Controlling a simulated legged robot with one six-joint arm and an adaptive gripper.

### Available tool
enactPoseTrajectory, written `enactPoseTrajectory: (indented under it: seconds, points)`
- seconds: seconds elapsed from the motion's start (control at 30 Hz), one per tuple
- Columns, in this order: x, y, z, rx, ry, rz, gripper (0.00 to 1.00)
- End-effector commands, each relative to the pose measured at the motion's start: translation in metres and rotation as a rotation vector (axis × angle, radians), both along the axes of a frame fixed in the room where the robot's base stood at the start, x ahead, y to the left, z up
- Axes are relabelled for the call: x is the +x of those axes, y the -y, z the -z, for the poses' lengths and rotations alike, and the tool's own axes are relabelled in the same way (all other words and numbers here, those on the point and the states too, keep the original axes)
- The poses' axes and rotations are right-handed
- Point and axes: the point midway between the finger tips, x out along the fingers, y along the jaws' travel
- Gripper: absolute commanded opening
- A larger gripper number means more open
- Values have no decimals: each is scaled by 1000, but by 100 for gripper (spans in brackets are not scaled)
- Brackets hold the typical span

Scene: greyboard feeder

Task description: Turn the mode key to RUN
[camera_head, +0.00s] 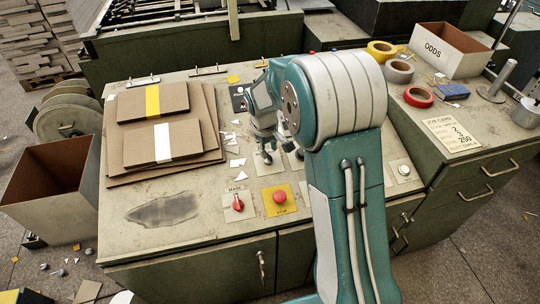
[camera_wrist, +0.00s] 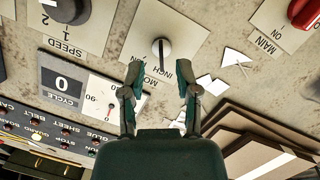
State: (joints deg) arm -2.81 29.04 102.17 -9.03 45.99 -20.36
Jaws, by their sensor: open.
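The mode key (camera_wrist: 161,50) is a slim metal key on a pale plate (camera_wrist: 187,30) in the wrist view. Its bow stands up and runs roughly up and down the picture. I cannot tell the height gap. In the head view my gripper (camera_head: 266,132) hangs over the console, above the key's plate, partly hidden by my arm.
A red MAIN switch (camera_head: 238,203) and a red stop button (camera_head: 279,197) on yellow sit nearer the console's front. The black SPEED knob (camera_wrist: 68,8) and CYCLE counter (camera_wrist: 62,82) are left of the key. Greyboard stacks (camera_head: 160,142) and paper scraps (camera_wrist: 235,57) lie close by.

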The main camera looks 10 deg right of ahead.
Motion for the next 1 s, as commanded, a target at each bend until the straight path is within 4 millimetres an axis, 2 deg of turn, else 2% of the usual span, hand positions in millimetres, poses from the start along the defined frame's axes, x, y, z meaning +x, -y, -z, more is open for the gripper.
enactPoseTrajectory:
  seconds: [0.1,0.23,0.57,0.6,0.67,1.0]
  points:
    - [1,3,19,1,-3,0,41]
    - [2,6,30,3,0,1,41]
    - [2,6,34,3,1,1,41]
    - [2,5,34,3,1,1,24]
    - [2,5,34,3,1,1,0]
    - [3,4,33,5,3,4,0]
